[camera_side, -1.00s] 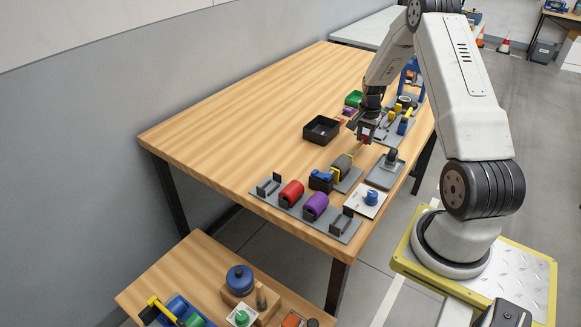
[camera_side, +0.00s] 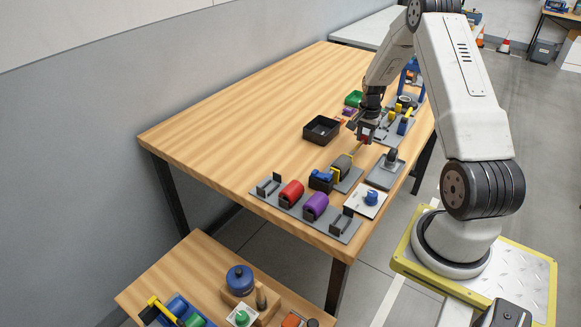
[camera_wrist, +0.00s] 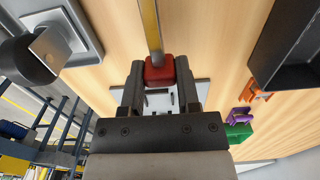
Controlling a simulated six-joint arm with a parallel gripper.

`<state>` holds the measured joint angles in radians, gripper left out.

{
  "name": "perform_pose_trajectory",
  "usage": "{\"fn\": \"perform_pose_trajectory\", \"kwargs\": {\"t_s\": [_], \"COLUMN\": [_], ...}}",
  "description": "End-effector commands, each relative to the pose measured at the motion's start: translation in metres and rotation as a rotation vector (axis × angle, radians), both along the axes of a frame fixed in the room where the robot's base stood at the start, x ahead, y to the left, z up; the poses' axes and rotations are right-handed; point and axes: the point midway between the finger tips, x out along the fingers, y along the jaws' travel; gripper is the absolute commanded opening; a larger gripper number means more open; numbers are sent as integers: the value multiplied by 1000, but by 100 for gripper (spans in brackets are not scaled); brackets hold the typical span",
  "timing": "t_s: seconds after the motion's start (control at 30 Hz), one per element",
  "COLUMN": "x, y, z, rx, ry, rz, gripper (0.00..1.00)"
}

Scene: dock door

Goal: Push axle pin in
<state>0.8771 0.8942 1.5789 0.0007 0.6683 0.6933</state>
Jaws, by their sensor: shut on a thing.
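The axle pin has a red block-shaped head (camera_wrist: 159,72) and a thin yellowish shaft (camera_wrist: 152,25). My gripper (camera_wrist: 160,77) is shut on the red head, with one finger on each side. The shaft runs away from the fingers and out of the top of the wrist view. The shaft points toward this roller. I cannot tell how deep the shaft sits in it.
A black open tray (camera_side: 321,130) stands left of my gripper. A grey plate with a dark post (camera_side: 390,159) stands to the right. The table's left half is clear.

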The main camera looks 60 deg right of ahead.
Motion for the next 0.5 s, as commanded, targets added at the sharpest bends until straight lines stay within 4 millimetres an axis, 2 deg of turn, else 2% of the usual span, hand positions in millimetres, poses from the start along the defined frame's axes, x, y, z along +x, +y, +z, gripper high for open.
{"fn": "perform_pose_trajectory", "kwargs": {"t_s": [0.5], "x": [0], "y": [44], "z": [0], "rx": [0], "ry": [0], "rz": [1], "gripper": [0]}}
